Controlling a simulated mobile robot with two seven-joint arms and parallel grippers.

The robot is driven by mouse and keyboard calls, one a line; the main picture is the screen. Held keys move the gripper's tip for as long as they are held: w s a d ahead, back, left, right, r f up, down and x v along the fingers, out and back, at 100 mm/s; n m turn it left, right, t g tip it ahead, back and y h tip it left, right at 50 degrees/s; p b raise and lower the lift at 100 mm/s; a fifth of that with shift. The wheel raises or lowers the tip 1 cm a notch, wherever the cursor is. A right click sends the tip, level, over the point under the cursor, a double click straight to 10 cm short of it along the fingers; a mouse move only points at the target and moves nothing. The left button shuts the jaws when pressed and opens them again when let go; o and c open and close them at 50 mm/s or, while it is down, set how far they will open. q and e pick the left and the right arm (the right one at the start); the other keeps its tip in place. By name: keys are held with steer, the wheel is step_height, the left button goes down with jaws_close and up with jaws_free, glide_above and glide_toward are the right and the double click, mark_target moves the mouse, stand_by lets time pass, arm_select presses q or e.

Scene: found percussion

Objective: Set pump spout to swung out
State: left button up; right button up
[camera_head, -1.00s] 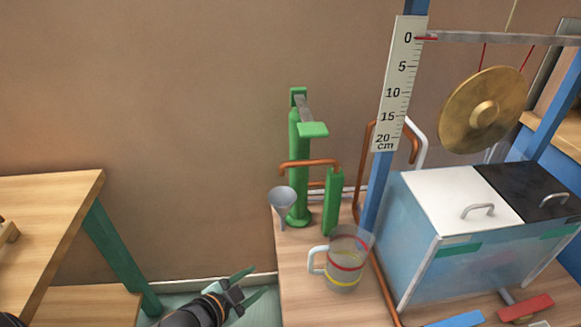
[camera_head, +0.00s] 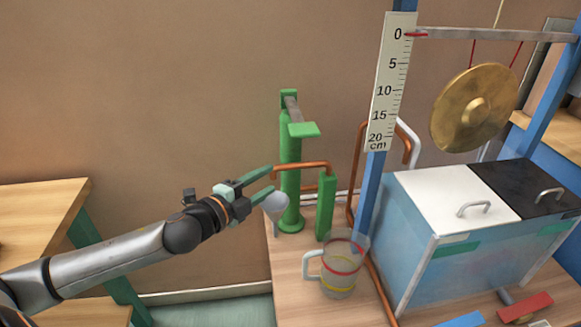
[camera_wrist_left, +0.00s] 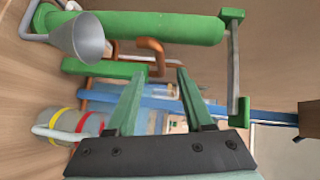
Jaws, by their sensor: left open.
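The green hand pump (camera_head: 291,160) stands upright on the wooden bench against the wall. Its copper spout (camera_head: 315,164) runs left from the top of a short green post (camera_head: 326,205), across the front of the pump barrel, toward the grey funnel (camera_head: 275,203). My left gripper (camera_head: 272,179) is open and empty, with its green fingers pointing at the spout's left end, just above the funnel. In the left wrist view the copper spout (camera_wrist_left: 152,55) lies beyond the open fingers (camera_wrist_left: 162,75); I cannot tell whether they touch it. My right gripper is out of view.
A clear jug (camera_head: 340,270) with red and yellow bands stands in front of the post. A blue upright with a centimetre scale (camera_head: 388,85), a hanging gong (camera_head: 475,108) and a lidded tank (camera_head: 420,240) are to the right.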

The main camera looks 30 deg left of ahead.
mark_target(287, 169)
arm_select(q)
steer(key=x, duration=0.9)
steer(key=shift+f, duration=0.1)
steer(key=shift+w, duration=0.4)
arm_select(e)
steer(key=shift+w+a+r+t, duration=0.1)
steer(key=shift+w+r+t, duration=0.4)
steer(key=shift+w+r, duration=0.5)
arm_select(q)
steer(key=shift+c, duration=0.2)
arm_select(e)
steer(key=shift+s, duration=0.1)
arm_select(q)
jaws_close()
steer(key=shift+f, duration=0.1)
